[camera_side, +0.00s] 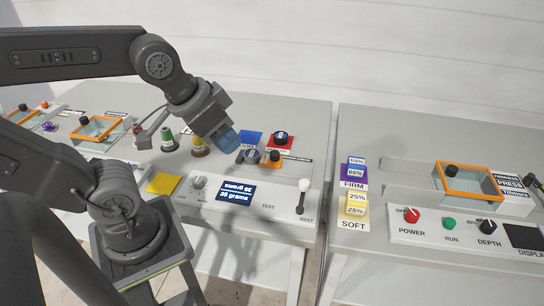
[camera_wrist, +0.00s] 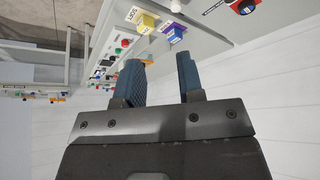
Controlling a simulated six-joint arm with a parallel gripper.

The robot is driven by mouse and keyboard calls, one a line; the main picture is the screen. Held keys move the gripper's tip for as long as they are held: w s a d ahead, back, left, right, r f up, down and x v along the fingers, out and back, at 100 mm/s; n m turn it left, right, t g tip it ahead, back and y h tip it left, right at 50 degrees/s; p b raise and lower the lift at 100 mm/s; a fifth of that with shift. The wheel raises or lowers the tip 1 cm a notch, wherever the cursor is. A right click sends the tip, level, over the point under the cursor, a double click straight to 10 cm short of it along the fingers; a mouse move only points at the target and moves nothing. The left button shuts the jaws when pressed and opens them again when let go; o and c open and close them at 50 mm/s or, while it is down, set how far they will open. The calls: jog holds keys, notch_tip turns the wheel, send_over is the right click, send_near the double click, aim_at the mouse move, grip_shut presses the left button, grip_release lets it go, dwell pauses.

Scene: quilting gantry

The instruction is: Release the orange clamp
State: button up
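A small orange clamp (camera_side: 274,157) with a black knob sits on the left table in the side view, next to a round dark piece (camera_side: 250,156). My gripper (camera_side: 225,138) is above the table, left of the clamp and higher, apart from it. Its blue fingers look close together from the side. In the wrist view my gripper (camera_wrist: 161,72) has a clear gap between its two blue ribbed fingers, with nothing held. I cannot make out this clamp in the wrist view.
Green (camera_side: 167,140) and yellow (camera_side: 199,146) cones stand left of my gripper. Blue (camera_side: 249,138) and red (camera_side: 287,143) pads lie behind the clamp. A panel with a gram display (camera_side: 237,193) and a lever (camera_side: 303,188) is in front. A press frame (camera_side: 468,197) stands on the right table.

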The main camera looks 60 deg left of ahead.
jog(key=shift+w+a, duration=0.1)
jog(key=shift+w, duration=0.15)
jog(key=shift+c, duration=0.7)
jog(key=w+a+n+g, duration=0.1)
jog(key=w+n, duration=0.1)
jog(key=w+a+f+n+g+h, duration=0.1)
jog(key=w+n, duration=0.1)
jog(key=w, duration=0.1)
jog(key=w+a+n, duration=0.2)
jog(key=shift+w+a+f+n+g+h, duration=0.1)
jog(key=shift+w+f+n+g+h, duration=0.2)
jog(key=shift+f+g, duration=0.1)
grip_shut()
jog(key=w+a+f+n+t+h, duration=0.1)
jog(key=w+a+f+n+h, duration=0.2)
jog(key=a+f+n, duration=0.5)
jog(key=w+a+f+n+t+h, duration=0.1)
jog(key=w+a+f+n+h, duration=0.2)
jog(key=a, duration=1.4)
jog(key=w+f+n, duration=0.3)
jog(key=f+n, duration=0.3)
jog(key=shift+f+n, duration=0.25)
jog(key=shift+n, duration=0.15)
jog(key=shift+w+d, duration=0.1)
